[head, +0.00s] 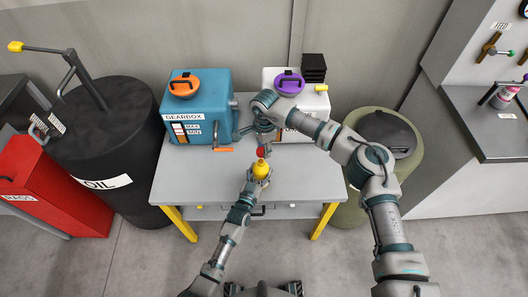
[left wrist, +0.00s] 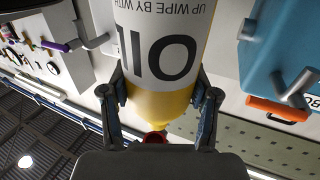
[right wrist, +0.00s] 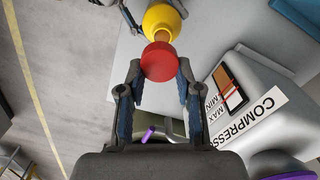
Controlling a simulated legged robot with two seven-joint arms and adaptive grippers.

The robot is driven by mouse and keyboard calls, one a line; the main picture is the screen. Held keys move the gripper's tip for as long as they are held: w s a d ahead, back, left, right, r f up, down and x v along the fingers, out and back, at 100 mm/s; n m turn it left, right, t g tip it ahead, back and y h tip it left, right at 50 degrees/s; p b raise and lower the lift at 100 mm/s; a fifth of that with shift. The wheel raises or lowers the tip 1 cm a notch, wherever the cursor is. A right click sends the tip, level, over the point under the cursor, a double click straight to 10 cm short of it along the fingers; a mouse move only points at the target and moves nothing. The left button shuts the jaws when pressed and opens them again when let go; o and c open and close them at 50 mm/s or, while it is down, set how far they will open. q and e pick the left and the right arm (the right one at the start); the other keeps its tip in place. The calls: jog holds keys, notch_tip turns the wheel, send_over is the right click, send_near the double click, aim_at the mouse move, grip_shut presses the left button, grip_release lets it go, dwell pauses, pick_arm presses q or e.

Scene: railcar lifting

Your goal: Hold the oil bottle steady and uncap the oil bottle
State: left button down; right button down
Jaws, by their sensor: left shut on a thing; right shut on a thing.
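The oil bottle (head: 261,171) is yellow with a white OIL label, which shows large in the left wrist view (left wrist: 160,50). My left gripper (left wrist: 160,95) is shut around it near its yellow shoulder. The red cap (right wrist: 160,62) is at the bottle's mouth end, with a short orange-brown neck (right wrist: 163,38) showing between cap and yellow body. My right gripper (right wrist: 158,85) is shut on the cap, a finger at each side. I cannot tell whether the cap is loose on the neck. The bottle is held above the grey table (head: 310,180).
A teal gearbox tank (head: 210,95) with orange cap and a white compressor tank (head: 317,100) with purple cap stand at the table's back. A black oil drum (head: 105,150) and red bin (head: 50,190) are left. An olive drum (head: 405,165) is right, partly behind my right arm.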

pick_arm(q)
jog(key=shift+c, duration=1)
grip_release()
